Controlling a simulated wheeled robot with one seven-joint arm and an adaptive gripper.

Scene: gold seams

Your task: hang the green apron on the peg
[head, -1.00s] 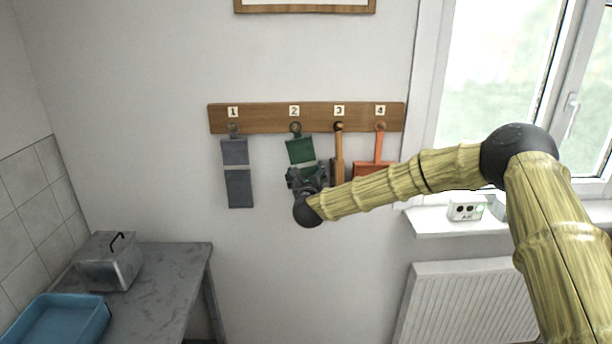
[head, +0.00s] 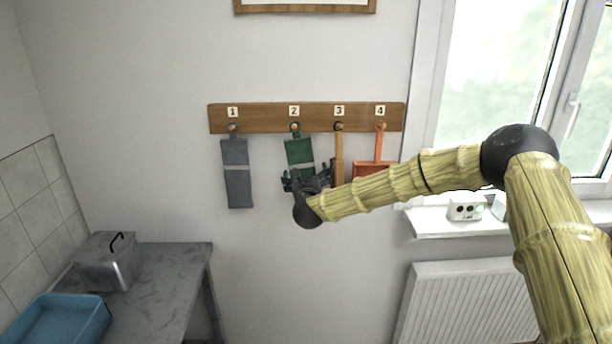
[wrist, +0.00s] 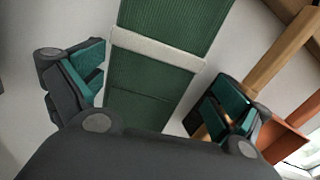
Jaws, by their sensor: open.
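The green apron (head: 299,152) hangs from the peg (head: 295,127) under label 2 on the wooden rack, flat against the wall. It has a pale band across it. My gripper (head: 308,182) is in front of its lower part, with the jaws spread. In the wrist view, the green apron (wrist: 160,85) lies between the two open fingers of my gripper (wrist: 165,95), with visible gaps on both sides. The apron's lower end is hidden behind my gripper.
The wooden rack (head: 262,117) also holds a grey cloth (head: 237,173) at 1, a wooden-handled tool (head: 339,150) at 3 and an orange-red tool (head: 380,146) at 4, close right of my gripper. A table (head: 170,280) with a metal box (head: 108,262) and blue tray (head: 58,320) stands lower left.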

